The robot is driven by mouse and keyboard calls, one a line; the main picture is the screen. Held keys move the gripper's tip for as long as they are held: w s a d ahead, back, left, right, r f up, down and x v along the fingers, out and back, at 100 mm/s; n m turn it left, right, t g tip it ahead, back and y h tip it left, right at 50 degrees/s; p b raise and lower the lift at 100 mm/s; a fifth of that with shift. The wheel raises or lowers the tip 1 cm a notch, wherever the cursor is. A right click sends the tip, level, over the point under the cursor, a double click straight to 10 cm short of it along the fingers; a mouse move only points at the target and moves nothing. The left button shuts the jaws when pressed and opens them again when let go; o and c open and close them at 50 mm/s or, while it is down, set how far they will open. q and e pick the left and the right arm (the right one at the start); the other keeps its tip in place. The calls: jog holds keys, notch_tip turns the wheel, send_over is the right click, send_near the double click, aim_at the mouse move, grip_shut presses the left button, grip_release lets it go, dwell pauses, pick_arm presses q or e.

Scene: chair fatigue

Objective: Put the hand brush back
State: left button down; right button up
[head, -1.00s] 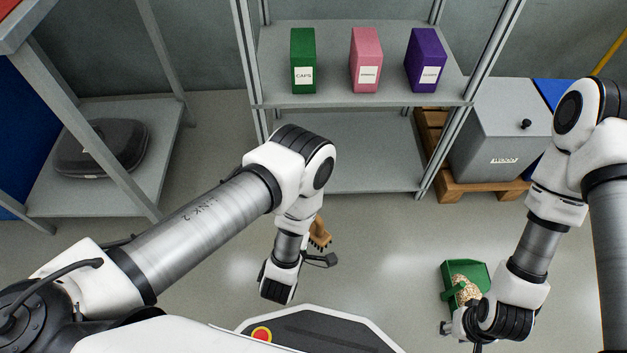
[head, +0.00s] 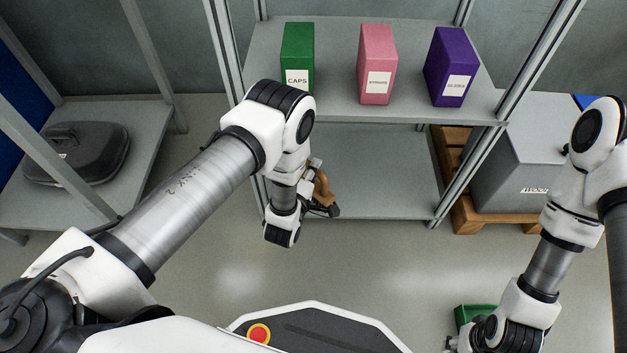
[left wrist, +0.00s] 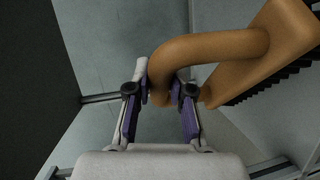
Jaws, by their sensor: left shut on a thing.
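The brown hand brush (head: 323,187) is in the air in front of the shelf rack, partly hidden by my left wrist in the head view. My left gripper (left wrist: 160,92) is shut on its looped handle (left wrist: 215,46), with a purple-padded finger on either side in the left wrist view. The brush's block (left wrist: 280,42) and dark bristles lie to the right there. My right gripper (head: 452,343) is low at the bottom edge of the head view, beside a green dustpan (head: 474,315). Its fingers are too hidden to tell their state.
The rack's upper shelf (head: 340,109) bears green (head: 297,52), pink (head: 377,62) and purple (head: 451,65) boxes. Its lower shelf (head: 385,170) looks bare. A grey bin (head: 520,150) stands on a pallet at right. A dark case (head: 80,152) lies on the left shelf.

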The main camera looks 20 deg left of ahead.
pick_arm(q)
jog(key=f+b, duration=0.1)
jog(key=w+f+b, duration=0.1)
jog(key=f+b, duration=0.1)
jog(key=f, duration=0.1)
jog(key=shift+w+a, duration=0.2)
jog(key=shift+a, duration=0.1)
jog(key=shift+r, duration=0.25)
jog(key=c, duration=1.5)
grip_release()
jog(key=shift+f, duration=0.2)
jog(key=o, duration=0.5)
jog(key=shift+c, duration=0.2)
